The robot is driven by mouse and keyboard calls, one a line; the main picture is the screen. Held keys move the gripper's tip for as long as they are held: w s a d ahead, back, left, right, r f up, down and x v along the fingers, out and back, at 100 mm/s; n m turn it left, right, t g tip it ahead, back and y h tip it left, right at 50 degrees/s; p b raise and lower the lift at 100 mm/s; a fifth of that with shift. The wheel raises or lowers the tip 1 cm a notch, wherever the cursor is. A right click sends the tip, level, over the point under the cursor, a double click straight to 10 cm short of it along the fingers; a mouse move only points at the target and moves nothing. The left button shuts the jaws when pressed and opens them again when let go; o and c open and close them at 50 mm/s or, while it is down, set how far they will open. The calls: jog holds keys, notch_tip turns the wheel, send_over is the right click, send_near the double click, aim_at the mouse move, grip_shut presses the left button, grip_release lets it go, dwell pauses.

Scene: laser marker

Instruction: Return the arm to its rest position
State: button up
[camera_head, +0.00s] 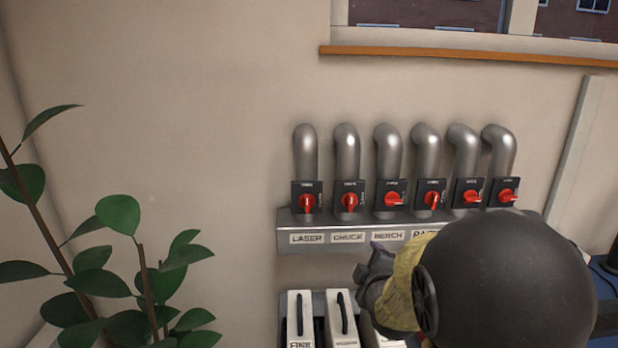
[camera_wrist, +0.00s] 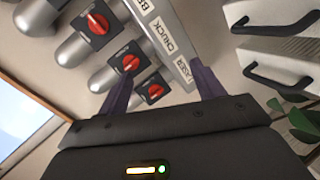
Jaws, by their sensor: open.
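My gripper (camera_head: 372,277) is in front of the wall panel (camera_head: 288,240), at its lower middle in the head view. In the wrist view my gripper (camera_wrist: 163,85) has its two dark fingers wide apart, with nothing between them but the panel behind. The panel carries a row of red rotary switches, such as the one above the LASER label (camera_head: 307,203). This switch also shows in the wrist view (camera_wrist: 155,92), close to one finger; contact cannot be told. My arm hides the panel's lower right part and some labels.
Below the panel stand white units with black handles (camera_head: 300,325), partly hidden by my arm. A leafy plant (camera_head: 118,214) fills the lower left. Grey pipes (camera_head: 347,150) rise above the switches under a wooden sill (camera_head: 450,55). The wall between plant and panel is bare.

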jog(key=s+f+m+g+p, duration=0.2)
jog(key=s+m+g, duration=0.4)
jog(key=s, duration=0.4)
jog(key=s+f+m+g+p, duration=0.2)
jog(key=s+m+g+p, duration=0.3)
jog(key=s, duration=0.6)
jog(key=m, duration=0.2)
jog(key=shift+a+f+m+g+y, duration=0.25)
jog(key=shift+a+m+g+y, duration=0.05)
jog(key=shift+a+g, duration=0.1)
